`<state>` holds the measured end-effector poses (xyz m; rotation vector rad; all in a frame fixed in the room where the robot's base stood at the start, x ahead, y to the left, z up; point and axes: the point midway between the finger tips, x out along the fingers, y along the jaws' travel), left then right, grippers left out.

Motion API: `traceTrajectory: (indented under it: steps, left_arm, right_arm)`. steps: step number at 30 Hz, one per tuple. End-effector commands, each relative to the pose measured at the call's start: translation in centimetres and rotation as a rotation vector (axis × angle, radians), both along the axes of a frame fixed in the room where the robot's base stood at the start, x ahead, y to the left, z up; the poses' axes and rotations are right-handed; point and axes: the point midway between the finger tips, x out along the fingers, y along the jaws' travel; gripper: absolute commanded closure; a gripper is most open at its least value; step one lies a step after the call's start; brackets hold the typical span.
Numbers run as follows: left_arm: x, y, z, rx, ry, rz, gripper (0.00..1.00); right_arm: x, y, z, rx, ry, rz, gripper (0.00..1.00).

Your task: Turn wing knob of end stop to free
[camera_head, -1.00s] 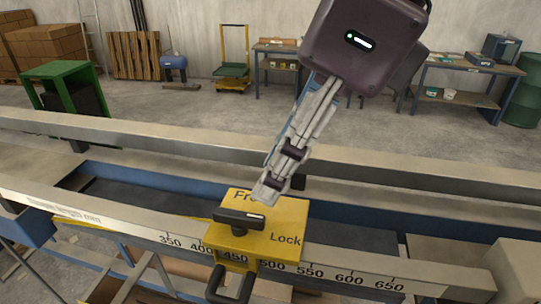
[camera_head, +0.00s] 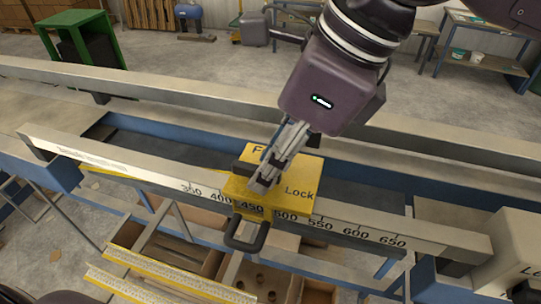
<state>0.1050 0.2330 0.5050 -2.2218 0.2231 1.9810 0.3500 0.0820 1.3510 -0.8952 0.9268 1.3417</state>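The yellow end stop block (camera_head: 302,172) sits on the rail with the printed scale, near the 450 to 500 marks. Its top reads "Lock" at the right; the word at the back left is partly covered and only its "F" shows. The black wing knob (camera_head: 244,166) on top is partly hidden by my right gripper (camera_head: 262,184). The fingers point down and left, with their tips at the knob. I cannot tell whether they touch it or how far apart they are. A black loop handle (camera_head: 246,236) hangs at the block's front. My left gripper is not in view.
A long grey beam (camera_head: 190,108) runs behind the end stop. Below the front rail are open brown boxes (camera_head: 190,257) and yellow-edged strips (camera_head: 150,272). A pale housing (camera_head: 505,235) stands at the rail's right end.

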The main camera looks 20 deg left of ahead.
Motion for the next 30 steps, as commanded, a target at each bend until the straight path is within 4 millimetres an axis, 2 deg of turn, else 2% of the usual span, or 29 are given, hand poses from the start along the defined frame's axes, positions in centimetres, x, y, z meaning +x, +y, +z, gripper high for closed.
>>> traceTrajectory:
  steps: [1, 9, 20, 30]
  left_arm:
    - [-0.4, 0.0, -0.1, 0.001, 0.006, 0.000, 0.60]
    - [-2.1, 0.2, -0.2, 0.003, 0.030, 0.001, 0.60]
    - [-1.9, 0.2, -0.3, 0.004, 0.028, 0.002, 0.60]
    - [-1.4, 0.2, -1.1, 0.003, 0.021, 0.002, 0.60]
  right_arm:
    - [0.0, 0.0, 0.0, 0.000, 0.000, 0.000, 0.72]
    - [0.0, 0.0, 0.0, 0.000, 0.000, 0.000, 1.00]
    - [0.1, 0.0, 0.0, 0.000, 0.001, 0.023, 1.00]
    - [0.4, 0.1, -0.1, 0.003, 0.004, 0.217, 1.00]
